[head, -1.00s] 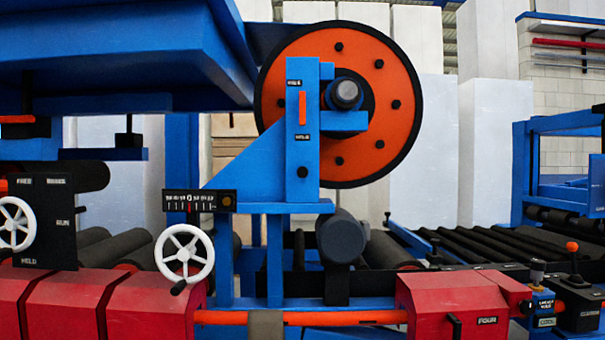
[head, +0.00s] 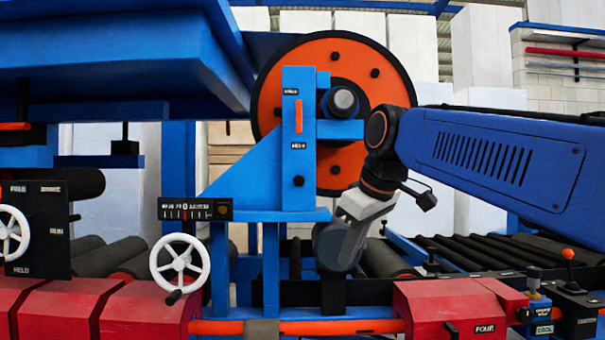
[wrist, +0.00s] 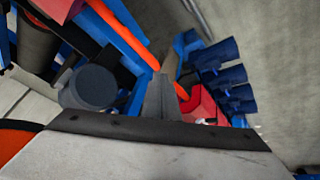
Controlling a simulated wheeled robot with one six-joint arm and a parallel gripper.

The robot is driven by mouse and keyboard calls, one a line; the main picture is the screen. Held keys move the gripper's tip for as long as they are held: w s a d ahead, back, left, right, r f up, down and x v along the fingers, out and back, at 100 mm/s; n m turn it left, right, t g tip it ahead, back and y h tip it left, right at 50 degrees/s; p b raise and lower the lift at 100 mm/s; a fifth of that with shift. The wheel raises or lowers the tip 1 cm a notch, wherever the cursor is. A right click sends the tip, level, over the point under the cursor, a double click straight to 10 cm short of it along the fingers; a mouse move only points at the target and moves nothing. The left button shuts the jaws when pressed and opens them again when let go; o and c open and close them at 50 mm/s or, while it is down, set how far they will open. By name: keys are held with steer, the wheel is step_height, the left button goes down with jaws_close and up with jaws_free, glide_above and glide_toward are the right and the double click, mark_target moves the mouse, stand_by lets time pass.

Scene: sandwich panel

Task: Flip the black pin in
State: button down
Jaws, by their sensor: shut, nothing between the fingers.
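I cannot tell for sure which part is the black pin. A small black knob (head: 298,181) sits low on the blue upright post (head: 299,145), and a short black handle (head: 452,330) sticks out of the red box marked FOUR (head: 490,309). My gripper (head: 350,255) hangs in front of the dark round motor end (head: 330,245), right of the post and apart from both black parts. In the wrist view my gripper (wrist: 160,88) is shut and empty, its fingers pointing toward an orange bar (wrist: 125,38). Neither black part is clear in the wrist view.
A large orange wheel (head: 285,75) stands behind the post. A white handwheel (head: 180,268) and a scale plate (head: 195,209) are at the left. Black rollers (head: 460,250) lie at the right, with a control box (head: 575,300) in front.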

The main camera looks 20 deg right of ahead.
steer(key=w+a+r+n, duration=0.1)
steer(key=w+r+n, duration=0.1)
steer(key=r, duration=0.5)
steer(key=w+a+r+n+y, duration=0.1)
steer(key=w+r, duration=0.3)
steer(key=r, duration=0.4)
steer(key=w+a+r+n+t, duration=0.1)
steer(key=w+r+n, duration=0.3)
steer(key=r, duration=0.4)
steer(key=shift+r, duration=0.25)
glide_toward(299, 181)
steer(key=s+x, duration=0.1)
steer(key=x, duration=0.5)
steer(key=shift+w+a+f, duration=0.15)
steer(key=shift+a+f, duration=0.1)
steer(key=shift+f, duration=0.15)
